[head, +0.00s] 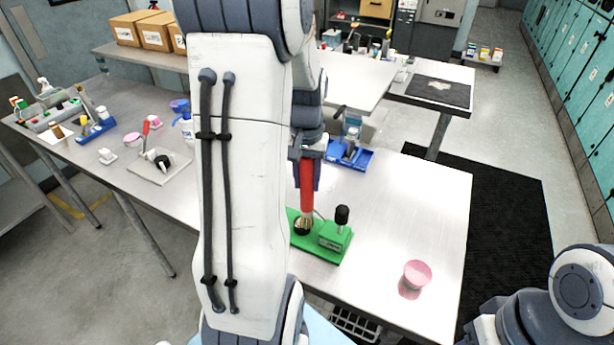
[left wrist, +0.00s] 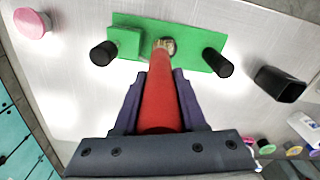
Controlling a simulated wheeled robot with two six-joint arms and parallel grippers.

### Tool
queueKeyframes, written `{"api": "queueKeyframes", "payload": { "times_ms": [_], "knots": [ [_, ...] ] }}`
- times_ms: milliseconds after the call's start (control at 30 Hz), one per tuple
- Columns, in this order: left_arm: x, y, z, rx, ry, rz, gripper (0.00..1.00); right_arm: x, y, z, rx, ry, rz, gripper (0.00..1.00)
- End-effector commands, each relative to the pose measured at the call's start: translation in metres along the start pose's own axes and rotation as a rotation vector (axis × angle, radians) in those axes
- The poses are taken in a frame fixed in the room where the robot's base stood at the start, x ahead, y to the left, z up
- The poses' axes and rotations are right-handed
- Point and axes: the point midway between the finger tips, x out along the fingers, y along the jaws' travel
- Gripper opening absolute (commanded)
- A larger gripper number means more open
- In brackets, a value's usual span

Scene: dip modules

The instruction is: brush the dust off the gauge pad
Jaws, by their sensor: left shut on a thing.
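My left gripper (head: 307,178) is shut on the red handle of a brush (head: 307,190), held upright with its bristles down. In the left wrist view the brush (left wrist: 162,95) runs between the two fingers (left wrist: 160,80). Its pale bristle end is at a dark round spot, apparently the gauge pad (head: 302,228), on a green base (head: 316,254). The bristles cover part of the pad, so I cannot tell whether they touch it or whether dust lies there. A green block (head: 334,237) with a black knob (head: 342,214) stands beside it. My right gripper is out of view.
A pink round container (head: 416,274) stands on the table (head: 425,205) at right. A blue tray (head: 362,160) with items lies behind the gauge. A grey plate (head: 160,167) with a red-handled thing is at left. The table's right part is mostly clear.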

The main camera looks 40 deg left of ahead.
Motion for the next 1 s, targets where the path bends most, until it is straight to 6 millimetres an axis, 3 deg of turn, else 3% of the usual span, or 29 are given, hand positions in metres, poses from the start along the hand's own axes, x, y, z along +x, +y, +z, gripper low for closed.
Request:
{"api": "queueKeyframes", "payload": {
  "times_ms": [433, 767, 1000],
  "knots": [
    [-0.001, -0.028, -0.004, 0.001, -0.002, -0.003, 0.00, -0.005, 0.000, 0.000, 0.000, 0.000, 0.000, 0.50],
    [0.000, -0.028, -0.011, 0.002, 0.000, -0.003, 0.00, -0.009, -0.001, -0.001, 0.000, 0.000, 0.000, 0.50],
    [-0.001, -0.014, -0.009, 0.004, 0.000, -0.002, 0.00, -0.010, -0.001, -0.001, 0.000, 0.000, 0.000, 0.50]
  ]
}}
